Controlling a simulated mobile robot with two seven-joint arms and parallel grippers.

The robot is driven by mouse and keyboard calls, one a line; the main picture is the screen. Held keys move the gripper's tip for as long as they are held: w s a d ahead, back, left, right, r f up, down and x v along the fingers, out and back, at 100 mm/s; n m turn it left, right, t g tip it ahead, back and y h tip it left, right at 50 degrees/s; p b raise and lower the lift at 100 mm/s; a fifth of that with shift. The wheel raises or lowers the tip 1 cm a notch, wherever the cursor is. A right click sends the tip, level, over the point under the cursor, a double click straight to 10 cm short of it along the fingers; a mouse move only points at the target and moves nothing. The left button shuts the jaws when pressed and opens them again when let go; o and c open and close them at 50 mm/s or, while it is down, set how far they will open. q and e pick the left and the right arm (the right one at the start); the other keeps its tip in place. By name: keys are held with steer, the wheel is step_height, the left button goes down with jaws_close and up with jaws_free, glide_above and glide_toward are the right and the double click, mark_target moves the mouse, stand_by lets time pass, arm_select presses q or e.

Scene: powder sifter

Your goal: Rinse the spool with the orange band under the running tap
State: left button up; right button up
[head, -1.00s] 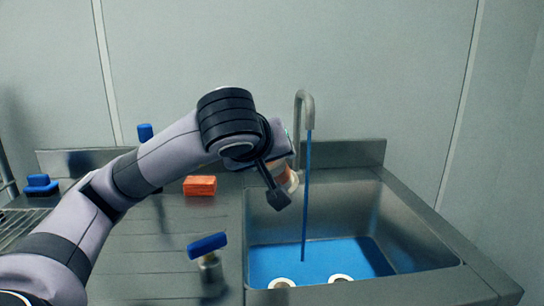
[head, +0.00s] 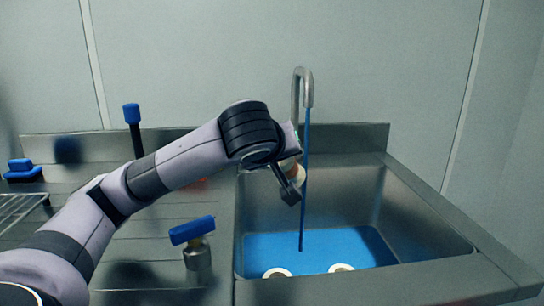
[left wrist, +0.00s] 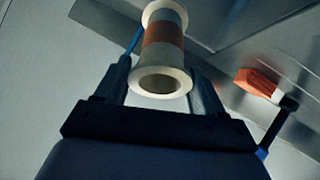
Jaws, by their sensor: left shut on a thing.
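My left gripper (head: 290,190) is shut on a cream spool with an orange band, over the left part of the sink. The spool (head: 291,172) is mostly hidden by the gripper in the head view. In the left wrist view the spool (left wrist: 163,50) sits between the two fingers, its open end facing the camera. A blue water stream (head: 304,215) falls from the curved tap (head: 308,90) into the sink, just right of the gripper. The stream also shows left of the spool in the left wrist view (left wrist: 136,40). I cannot tell whether it touches the spool.
The steel sink (head: 425,225) holds blue water and two pale rings (head: 277,272) (head: 341,268). A blue-handled valve (head: 192,230) stands on the counter left of it. A blue-topped black post (head: 132,115) stands behind my arm.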

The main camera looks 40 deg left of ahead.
arm_select(q)
steer(key=w, duration=0.3)
steer(key=w+a, duration=0.1)
steer(key=shift+w+f, duration=0.15)
steer(key=shift+f, duration=0.15)
steer(key=shift+w+a+f+p, duration=0.15)
steer(key=shift+w+a+p, duration=0.1)
steer(key=shift+w, duration=0.65)
steer(key=shift+w+a+f+p, duration=0.1)
steer(key=shift+w+a+p, duration=0.15)
steer(key=shift+w, duration=0.65)
steer(key=shift+w+a+f+p, duration=0.15)
steer(key=shift+w+a+p, duration=0.1)
steer(key=shift+w, duration=0.65)
steer(key=shift+w+d, duration=0.2)
steer(key=shift+w, duration=0.15)
steer(key=s+d+r+p, duration=0.3)
steer(key=s+d, duration=0.1)
steer(key=d, duration=0.1)
steer(key=shift+d, duration=0.4)
